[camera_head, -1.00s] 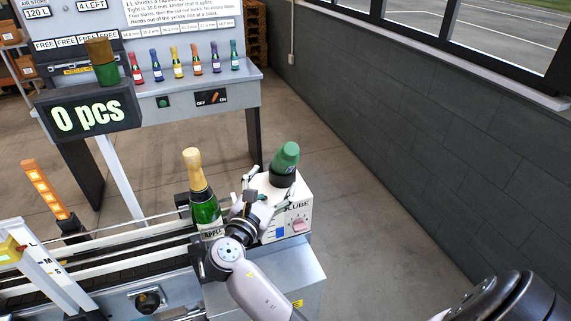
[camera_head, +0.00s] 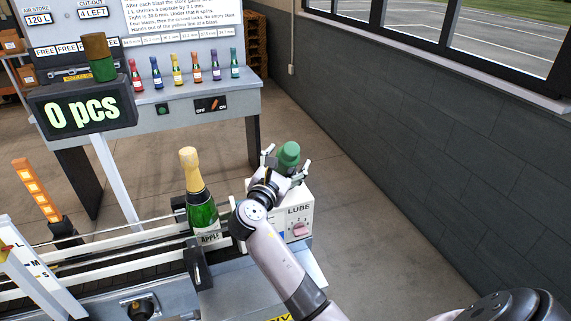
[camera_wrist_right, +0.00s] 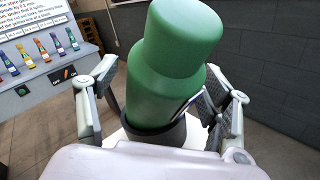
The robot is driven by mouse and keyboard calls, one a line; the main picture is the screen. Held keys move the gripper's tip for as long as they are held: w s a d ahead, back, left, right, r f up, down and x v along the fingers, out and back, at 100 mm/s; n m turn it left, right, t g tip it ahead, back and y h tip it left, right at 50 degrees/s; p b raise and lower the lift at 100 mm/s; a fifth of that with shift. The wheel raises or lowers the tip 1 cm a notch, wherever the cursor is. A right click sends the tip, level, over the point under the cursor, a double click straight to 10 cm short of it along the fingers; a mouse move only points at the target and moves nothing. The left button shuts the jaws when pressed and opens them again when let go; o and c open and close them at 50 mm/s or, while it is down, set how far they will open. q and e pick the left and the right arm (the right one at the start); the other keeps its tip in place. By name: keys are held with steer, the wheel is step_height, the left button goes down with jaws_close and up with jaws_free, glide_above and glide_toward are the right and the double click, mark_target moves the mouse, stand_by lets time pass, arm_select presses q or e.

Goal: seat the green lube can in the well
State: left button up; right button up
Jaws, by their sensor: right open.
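The green lube can (camera_head: 288,154) stands over the white LUBE box (camera_head: 299,215), with its cap up. In the right wrist view the can (camera_wrist_right: 168,85) has its lower end inside a dark ring-shaped well (camera_wrist_right: 150,137) and leans to the right. I cannot tell how deep it sits. My right gripper (camera_head: 287,160) is open, with one finger on each side of the can. In the wrist view a gap shows at the left finger; the right finger is very close to the can, and contact is unclear. My left gripper is not in view.
A green gold-topped bottle (camera_head: 201,200) stands on the conveyor just left of my right arm. Behind is a bench (camera_head: 180,110) with several small coloured bottles. A dark counter display (camera_head: 83,107) reads 0 pcs. The floor right of the box is clear up to the grey wall (camera_head: 420,150).

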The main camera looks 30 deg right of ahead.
steer(key=shift+c, duration=0.4)
steer(key=shift+s+a, duration=0.1)
steer(key=shift+c, duration=0.6)
steer(key=c, duration=0.4)
jaws_close()
steer(key=shift+r, duration=0.1)
